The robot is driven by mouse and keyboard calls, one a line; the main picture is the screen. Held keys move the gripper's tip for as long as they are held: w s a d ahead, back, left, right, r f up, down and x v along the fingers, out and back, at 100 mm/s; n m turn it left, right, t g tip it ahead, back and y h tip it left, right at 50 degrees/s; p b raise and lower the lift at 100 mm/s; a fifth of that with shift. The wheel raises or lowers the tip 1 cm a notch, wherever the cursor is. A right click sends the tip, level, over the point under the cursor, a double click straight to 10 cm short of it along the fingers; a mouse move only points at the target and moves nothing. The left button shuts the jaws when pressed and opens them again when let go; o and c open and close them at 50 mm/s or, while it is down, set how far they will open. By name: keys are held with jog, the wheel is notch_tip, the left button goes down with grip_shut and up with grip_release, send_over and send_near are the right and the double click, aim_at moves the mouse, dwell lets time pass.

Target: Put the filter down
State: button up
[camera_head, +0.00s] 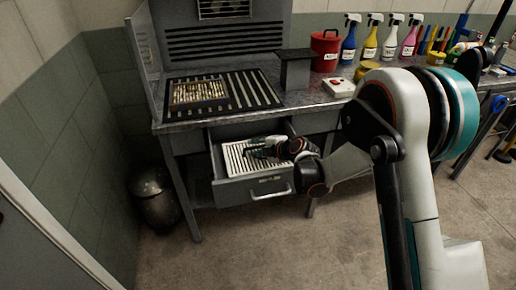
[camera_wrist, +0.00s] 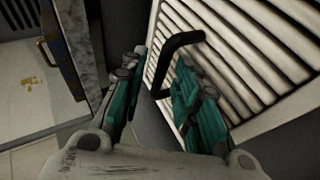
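The white slatted filter (camera_head: 235,158) lies in the open drawer (camera_head: 258,190) under the workbench. It fills the right of the wrist view (camera_wrist: 245,50), with a black bent handle (camera_wrist: 183,40) on its face. My gripper (camera_head: 256,150) is down at the drawer over the filter. In the wrist view its two teal fingers stand apart, and the gripper (camera_wrist: 160,72) is open. The handle shows between and behind the fingertips, close to the right finger. I cannot tell whether that finger touches it. Part of the filter is hidden by my gripper and arm.
The workbench (camera_head: 300,98) holds a dark vent grille with a brownish, dirty panel (camera_head: 198,92) on it. A red button box (camera_head: 338,86), a red can (camera_head: 325,50) and spray bottles (camera_head: 370,36) stand to the right. A metal bin (camera_head: 153,195) stands left of the bench.

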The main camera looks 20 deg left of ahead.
jog(key=shift+r, duration=0.1)
jog(key=shift+s+d+r, duration=0.1)
jog(key=shift+d+r, duration=0.15)
jog(key=p+v, duration=0.3)
jog(key=v, duration=0.8)
jog(key=shift+d+p, duration=0.15)
jog(key=shift+p, duration=0.2)
jog(key=shift+s+r, duration=0.1)
jog(key=shift+s, duration=0.05)
jog(key=s+d+r+m+h, duration=0.2)
jog(key=s+d+r+m, duration=0.4)
jog(key=d, duration=0.3)
jog(key=s+d+r+m+h, duration=0.2)
jog(key=s+d+r+m, duration=0.1)
jog(key=d+r+m, duration=0.45)
jog(key=s+d+r+m+h, duration=0.3)
jog(key=s+d+m+h, duration=0.2)
jog(key=s+d+m, duration=0.8)
jog(key=s+d, duration=0.5)
jog(key=s, duration=0.2)
jog(key=shift+s+t+h, duration=0.2)
jog(key=shift+t+h, duration=0.1)
jog(key=shift+h, duration=0.1)
